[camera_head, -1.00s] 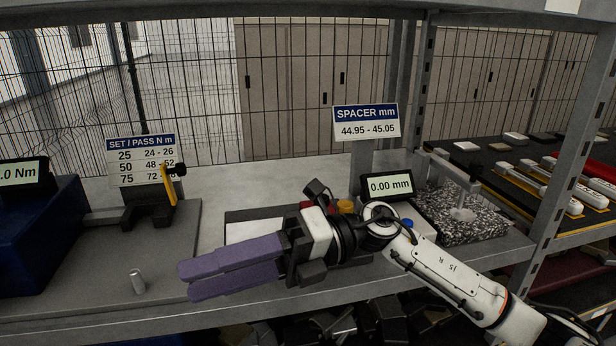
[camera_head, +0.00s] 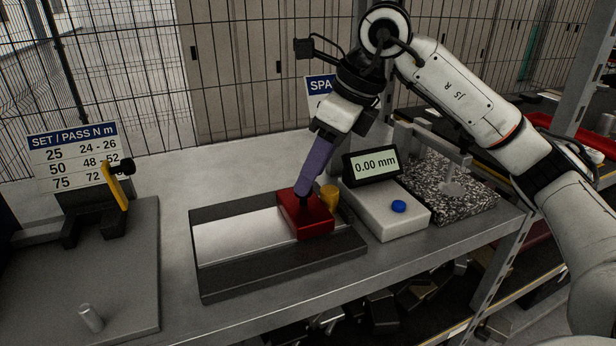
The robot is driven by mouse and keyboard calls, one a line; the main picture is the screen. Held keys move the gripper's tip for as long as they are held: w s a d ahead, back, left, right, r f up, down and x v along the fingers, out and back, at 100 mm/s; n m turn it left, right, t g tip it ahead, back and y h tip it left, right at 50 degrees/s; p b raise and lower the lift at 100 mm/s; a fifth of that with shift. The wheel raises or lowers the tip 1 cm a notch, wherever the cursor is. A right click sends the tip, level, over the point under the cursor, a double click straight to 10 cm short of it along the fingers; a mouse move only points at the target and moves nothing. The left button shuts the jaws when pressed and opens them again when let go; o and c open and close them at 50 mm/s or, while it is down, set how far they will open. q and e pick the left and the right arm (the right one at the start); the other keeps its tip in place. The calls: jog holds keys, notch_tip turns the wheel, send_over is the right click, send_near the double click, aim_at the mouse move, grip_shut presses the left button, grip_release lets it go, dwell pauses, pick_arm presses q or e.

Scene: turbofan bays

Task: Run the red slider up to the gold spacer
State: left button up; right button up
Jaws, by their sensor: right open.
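The red slider (camera_head: 308,218) is a red block on a dark rail base (camera_head: 285,262) with a pale top strip, near the base's right end. The gold spacer (camera_head: 329,195) is a small gold cylinder just right of the slider; I cannot tell whether they touch. My right gripper (camera_head: 304,197) comes down from above with purple fingers, its tips at the slider's top by a small dark knob. The jaws are open; the near finger hides most of the other and part of the knob. My left gripper is not in view.
A readout (camera_head: 372,165) showing 0.00 mm stands behind a white box with a blue button (camera_head: 399,206), right of the spacer. A speckled block (camera_head: 450,190) with a stand is farther right. A grey plate (camera_head: 110,275) with a metal pin (camera_head: 91,318) lies left.

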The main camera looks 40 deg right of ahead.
aim_at(319, 210)
jog(key=shift+x, duration=1.15)
jog(key=shift+a, duration=0.1)
jog(key=shift+c, duration=0.3)
jog(key=c, duration=0.9)
jog(key=shift+o, duration=0.2)
jog(key=shift+w+a, duration=0.2)
jog(key=shift+a, duration=0.3)
jog(key=o, duration=0.9)
jog(key=shift+d, duration=0.1)
jog(key=shift+v, duration=3.8)
